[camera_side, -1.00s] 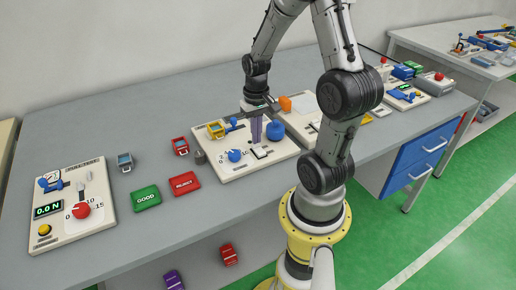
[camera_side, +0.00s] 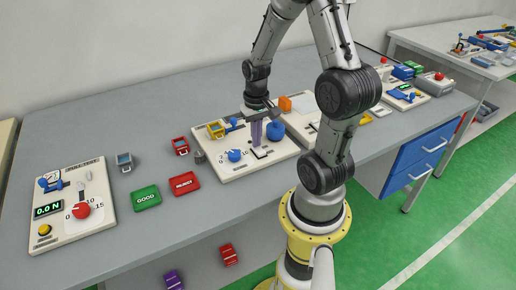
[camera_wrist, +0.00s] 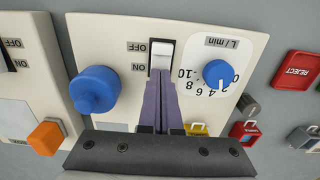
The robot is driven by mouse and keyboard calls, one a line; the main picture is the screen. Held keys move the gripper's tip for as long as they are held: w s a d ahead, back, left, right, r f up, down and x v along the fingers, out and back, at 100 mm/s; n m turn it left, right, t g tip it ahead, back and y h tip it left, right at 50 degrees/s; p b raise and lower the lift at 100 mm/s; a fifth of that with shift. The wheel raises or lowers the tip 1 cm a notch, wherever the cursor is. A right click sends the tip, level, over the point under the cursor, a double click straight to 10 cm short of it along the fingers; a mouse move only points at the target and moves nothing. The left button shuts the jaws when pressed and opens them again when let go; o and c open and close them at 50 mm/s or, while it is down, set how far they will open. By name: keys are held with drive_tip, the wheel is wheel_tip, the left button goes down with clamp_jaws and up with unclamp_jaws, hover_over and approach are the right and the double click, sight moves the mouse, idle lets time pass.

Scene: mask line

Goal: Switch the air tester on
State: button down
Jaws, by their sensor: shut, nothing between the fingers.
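The air tester is a cream panel (camera_side: 235,172) on the bench, with a blue L/min dial (camera_wrist: 218,73) and a large blue knob (camera_wrist: 95,89). Its white rocker switch (camera_wrist: 161,54) sits between them, with OFF and ON labels beside it. In the wrist view ON is on the side nearer my fingers. My gripper (camera_wrist: 159,84) has purple fingers shut together with nothing between them. The fingertips are at the ON end of the switch and hide part of it. I cannot tell whether they touch it or which way it is tipped. My gripper also shows over the panel in the side view (camera_side: 256,144).
A yellow part (camera_side: 215,130) stands at the panel's back left. A red holder (camera_side: 181,146), green GOOD tray (camera_side: 146,197) and red REJECT tray (camera_side: 184,183) lie left of it. A force gauge panel (camera_side: 98,222) is at far left. An orange block (camera_side: 285,103) stands behind.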

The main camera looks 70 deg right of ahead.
drive_tip(key=shift+r, duration=3.4)
